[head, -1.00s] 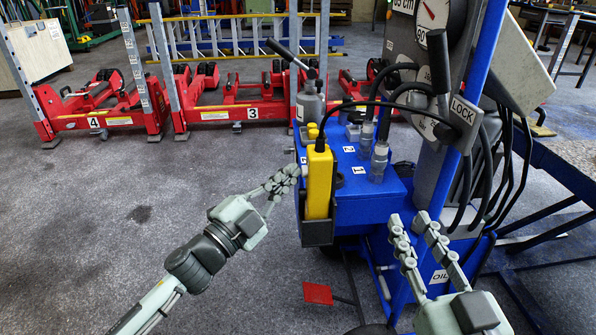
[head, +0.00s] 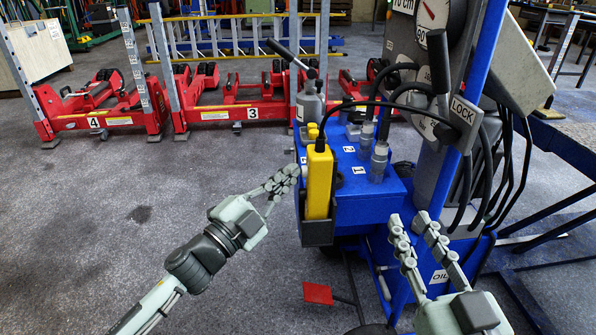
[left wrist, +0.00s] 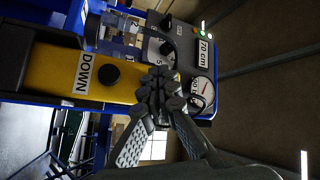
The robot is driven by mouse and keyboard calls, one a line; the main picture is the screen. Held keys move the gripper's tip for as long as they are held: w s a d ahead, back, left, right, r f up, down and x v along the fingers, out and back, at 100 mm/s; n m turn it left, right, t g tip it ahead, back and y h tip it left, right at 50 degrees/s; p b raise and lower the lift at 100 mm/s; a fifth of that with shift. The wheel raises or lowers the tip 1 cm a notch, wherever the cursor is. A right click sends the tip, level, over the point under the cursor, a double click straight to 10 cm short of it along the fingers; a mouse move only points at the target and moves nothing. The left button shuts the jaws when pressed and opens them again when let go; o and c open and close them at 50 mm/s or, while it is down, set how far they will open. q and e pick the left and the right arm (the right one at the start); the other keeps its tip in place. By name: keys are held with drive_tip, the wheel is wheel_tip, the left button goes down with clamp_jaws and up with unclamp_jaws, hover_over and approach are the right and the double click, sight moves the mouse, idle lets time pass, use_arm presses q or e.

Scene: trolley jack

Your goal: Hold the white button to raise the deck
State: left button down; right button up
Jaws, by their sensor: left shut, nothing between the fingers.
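A yellow control pendant (head: 319,185) stands upright in a dark holder on the blue trolley jack (head: 352,215). In the left wrist view the pendant's face (left wrist: 50,72) shows a DOWN label (left wrist: 88,72) and a black button (left wrist: 109,74). I do not see the white button; my fingers may hide it. My left gripper (head: 293,172) is shut and empty, its tips close to the pendant's left side. In the left wrist view its closed fingertips (left wrist: 160,88) cover the pendant's end; contact cannot be told. My right gripper (head: 412,222) is open and empty in front of the jack.
A dial (head: 433,12) and a display reading 70 cm (left wrist: 206,55) sit on the jack's panel. Black cables and a lever marked LOCK (head: 464,110) are at right. A red pedal (head: 318,293) is low in front. Red stands (head: 105,105) are behind. The left floor is clear.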

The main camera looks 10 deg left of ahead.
use_arm(q)
drive_tip(key=shift+a, duration=0.1)
drive_tip(key=shift+s+a, duration=0.25)
drive_tip(key=shift+a, duration=0.6)
drive_tip(key=shift+a, duration=0.1)
drive_tip(key=a, duration=0.2)
drive_tip(key=s+a, duration=0.1)
drive_tip(key=a, duration=0.1)
drive_tip(key=shift+s+a, duration=0.2)
drive_tip(key=shift+a, duration=0.15)
idle(2.9)
